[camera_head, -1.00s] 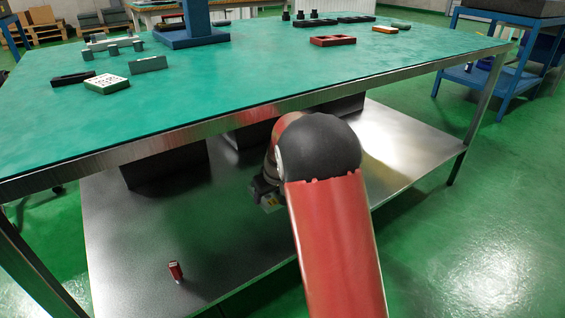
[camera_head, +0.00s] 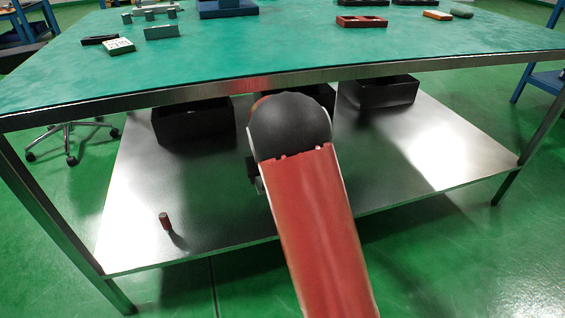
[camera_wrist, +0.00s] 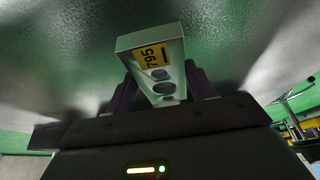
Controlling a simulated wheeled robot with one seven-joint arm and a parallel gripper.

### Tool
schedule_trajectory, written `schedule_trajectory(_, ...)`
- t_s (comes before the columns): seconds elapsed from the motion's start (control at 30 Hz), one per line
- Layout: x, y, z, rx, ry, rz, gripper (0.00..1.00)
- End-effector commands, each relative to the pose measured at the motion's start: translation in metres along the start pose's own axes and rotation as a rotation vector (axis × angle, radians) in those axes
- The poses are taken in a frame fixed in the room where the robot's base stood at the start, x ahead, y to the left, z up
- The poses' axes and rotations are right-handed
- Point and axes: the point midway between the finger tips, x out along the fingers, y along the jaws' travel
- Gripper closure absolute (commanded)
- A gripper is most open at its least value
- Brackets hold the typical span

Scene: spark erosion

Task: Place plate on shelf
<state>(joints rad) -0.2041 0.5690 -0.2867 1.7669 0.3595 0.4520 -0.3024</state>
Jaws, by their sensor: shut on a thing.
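The plate (camera_wrist: 150,50) is a pale grey metal block with a yellow label reading 795 and dark round holes. It shows in the wrist view between the dark fingers of my gripper (camera_wrist: 160,84), which is shut on it. The shelf (camera_head: 350,190) is the bare metal lower deck under the green-topped table in the head view. Its reflective metal surface also appears behind the plate in the wrist view (camera_wrist: 60,60). I cannot tell whether the plate touches it. In the head view, my arm hides the gripper and plate.
A small red cylinder (camera_head: 165,221) stands on the shelf's left part. Black bins (camera_head: 195,122) and (camera_head: 385,92) stand along its back. The table's front edge (camera_head: 300,83) overhangs the shelf. The shelf's right part is clear.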

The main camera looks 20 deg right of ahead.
Motion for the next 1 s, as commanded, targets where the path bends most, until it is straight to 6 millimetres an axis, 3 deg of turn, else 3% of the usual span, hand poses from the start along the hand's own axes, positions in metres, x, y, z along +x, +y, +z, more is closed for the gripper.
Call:
schedule_trajectory(0.1, 0.024, 0.001, 0.011, 0.0, -0.003, 0.001, 0.81)
schedule_trajectory(0.6, 0.073, 0.0, 0.03, 0.0, -0.001, 0.0, 0.81)
schedule_trajectory(1.0, 0.078, 0.0, 0.032, -0.001, 0.001, 0.0, 0.81)
